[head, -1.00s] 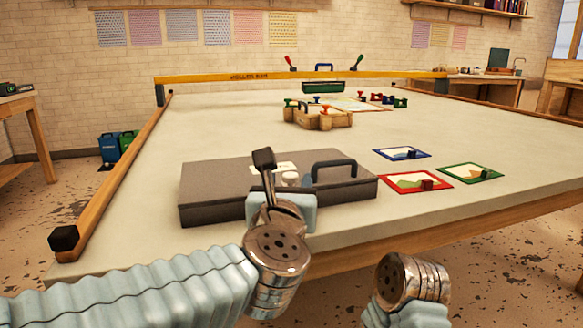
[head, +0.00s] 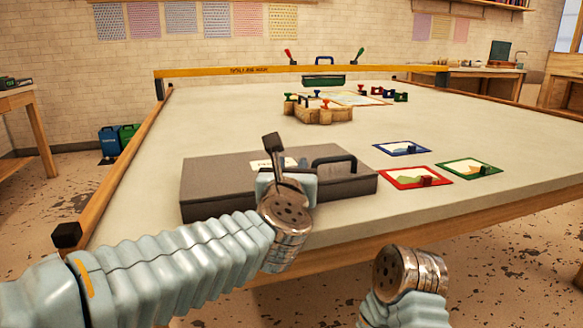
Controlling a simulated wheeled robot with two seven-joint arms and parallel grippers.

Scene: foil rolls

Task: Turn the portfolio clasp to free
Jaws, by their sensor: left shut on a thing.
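The portfolio is a flat dark grey case (head: 220,178) with a dark carrying handle (head: 334,162) and a pale label (head: 265,164) on top. It lies closed near the front left of the table. My left gripper (head: 272,142) is over the middle of the case, just left of the handle, with dark fingers. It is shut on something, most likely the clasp. The clasp itself is hidden behind the gripper and wrist, so its angle cannot be seen. Only my right wrist shows at the bottom right; its fingers are not visible.
Blue (head: 402,149), red (head: 413,178) and green (head: 470,167) framed cards lie right of the case. A wooden block-like stand (head: 318,113) with coloured knobs stands farther back. A yellow bar (head: 220,73) spans the table's far side. The table (head: 490,125) is clear at right.

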